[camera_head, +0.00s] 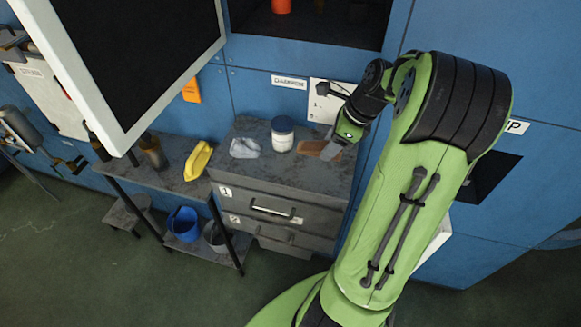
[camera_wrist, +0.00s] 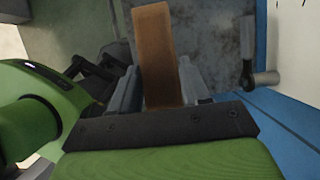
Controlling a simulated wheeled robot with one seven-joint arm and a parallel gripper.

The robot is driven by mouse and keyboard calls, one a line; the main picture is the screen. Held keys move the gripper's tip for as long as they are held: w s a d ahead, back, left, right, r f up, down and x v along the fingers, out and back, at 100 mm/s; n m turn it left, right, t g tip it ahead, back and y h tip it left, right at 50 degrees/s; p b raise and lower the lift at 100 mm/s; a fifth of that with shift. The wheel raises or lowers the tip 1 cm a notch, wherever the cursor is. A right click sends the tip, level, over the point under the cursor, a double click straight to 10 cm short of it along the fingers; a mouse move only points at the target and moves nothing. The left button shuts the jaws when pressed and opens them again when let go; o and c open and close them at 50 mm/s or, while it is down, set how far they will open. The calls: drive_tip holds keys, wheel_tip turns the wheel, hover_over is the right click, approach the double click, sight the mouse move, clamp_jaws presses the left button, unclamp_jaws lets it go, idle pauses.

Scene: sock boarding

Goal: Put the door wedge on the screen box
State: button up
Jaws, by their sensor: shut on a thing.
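The door wedge, a brown block (camera_head: 309,148), is at the right end of the grey drawer cabinet's top. It also shows in the wrist view (camera_wrist: 153,45), between my two fingers. My gripper (camera_head: 326,152) is shut on the wedge, low over the cabinet top; I cannot tell whether the wedge still touches the surface. In the wrist view, my gripper (camera_wrist: 160,90) has one finger on each side of the wedge. No box is clearly marked as the screen box; a large white-framed dark panel (camera_head: 125,55) stands at the upper left, and I cannot tell if it is that box.
The cabinet top (camera_head: 265,175) also holds a white jar with a dark lid (camera_head: 282,135) and a crumpled grey-white thing (camera_head: 244,148). A yellow object (camera_head: 198,161) lies on the side table at left. A blue wall (camera_head: 255,85) stands close behind. A blue bucket (camera_head: 184,224) is below.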

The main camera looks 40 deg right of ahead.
sight(320, 175)
wheel_tip(320, 175, down, 9)
drive_tip(key=shift+w+f+b, duration=0.1)
drive_tip(key=shift+b, duration=0.9)
drive_tip(key=o, duration=1.1)
drive_tip(key=shift+c, duration=0.2)
